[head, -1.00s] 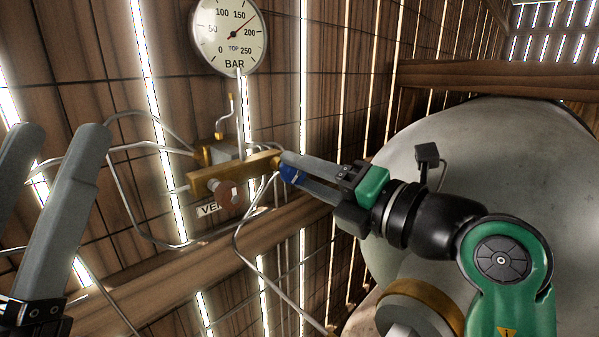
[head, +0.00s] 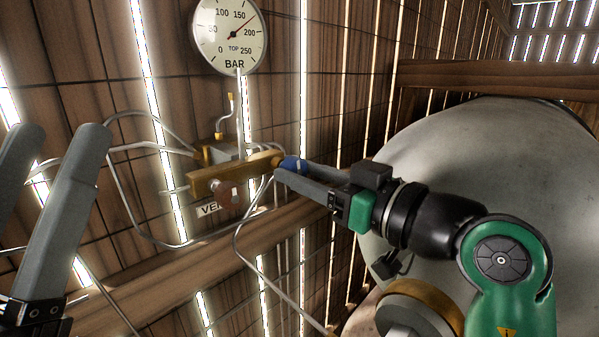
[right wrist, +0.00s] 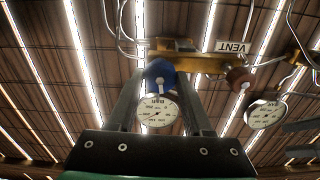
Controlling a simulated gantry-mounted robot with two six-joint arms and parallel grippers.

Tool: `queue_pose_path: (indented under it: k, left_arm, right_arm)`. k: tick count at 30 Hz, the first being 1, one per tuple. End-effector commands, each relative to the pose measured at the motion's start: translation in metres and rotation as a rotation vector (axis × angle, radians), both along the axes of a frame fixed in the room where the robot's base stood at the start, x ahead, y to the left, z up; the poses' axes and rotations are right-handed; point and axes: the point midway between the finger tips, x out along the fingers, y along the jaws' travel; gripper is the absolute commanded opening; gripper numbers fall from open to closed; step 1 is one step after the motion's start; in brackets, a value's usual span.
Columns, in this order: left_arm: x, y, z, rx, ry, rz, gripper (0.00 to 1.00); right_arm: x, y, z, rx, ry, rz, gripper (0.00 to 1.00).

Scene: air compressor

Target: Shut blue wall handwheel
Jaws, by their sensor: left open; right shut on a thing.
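The blue handwheel (head: 292,164) sits at the right end of the brass valve block (head: 232,176) on the plank wall. My right gripper (head: 284,170) is shut on the blue handwheel, its fingers on either side. My left gripper (head: 57,135) is open and empty at the far left, well away from the handwheel.
A red-brown handwheel (head: 228,193) is beside the VENT label (head: 208,209). A large pressure gauge (head: 230,35) is above, with thin pipes around the block. A big pale tank (head: 480,160) fills the right. A brass-rimmed round part (head: 425,300) is at the lower right.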

Motion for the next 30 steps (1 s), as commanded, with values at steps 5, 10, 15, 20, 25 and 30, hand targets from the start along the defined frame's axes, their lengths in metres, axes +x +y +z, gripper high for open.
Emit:
queue_pose_path:
  k: [5, 10, 15, 20, 25, 30]
  left_arm:
    - [0.000, 0.000, 0.000, 0.000, 0.000, 0.000, 0.62]
    - [0.000, 0.000, 0.000, 0.000, 0.000, 0.000, 0.62]
    - [0.000, 0.000, -0.001, 0.000, 0.000, 0.000, 0.62]
    - [0.000, 0.000, -0.010, 0.000, 0.000, 0.000, 0.62]
    - [0.000, 0.000, -0.009, 0.000, 0.001, 0.000, 0.62]
    - [0.000, 0.000, 0.002, 0.000, 0.000, 0.000, 0.62]
  right_arm:
    - [0.000, 0.000, 0.000, 0.065, 0.080, 0.000, 0.70]
    - [0.000, 0.000, 0.000, 0.064, 0.078, 0.000, 0.74]
    - [-0.001, -0.002, 0.000, 0.064, 0.077, -0.001, 0.74]
    - [-0.013, -0.017, -0.002, 0.064, 0.075, -0.002, 0.74]
    - [-0.028, -0.035, 0.001, 0.063, 0.075, -0.002, 0.74]
    - [-0.037, -0.046, 0.002, 0.063, 0.077, 0.000, 0.74]
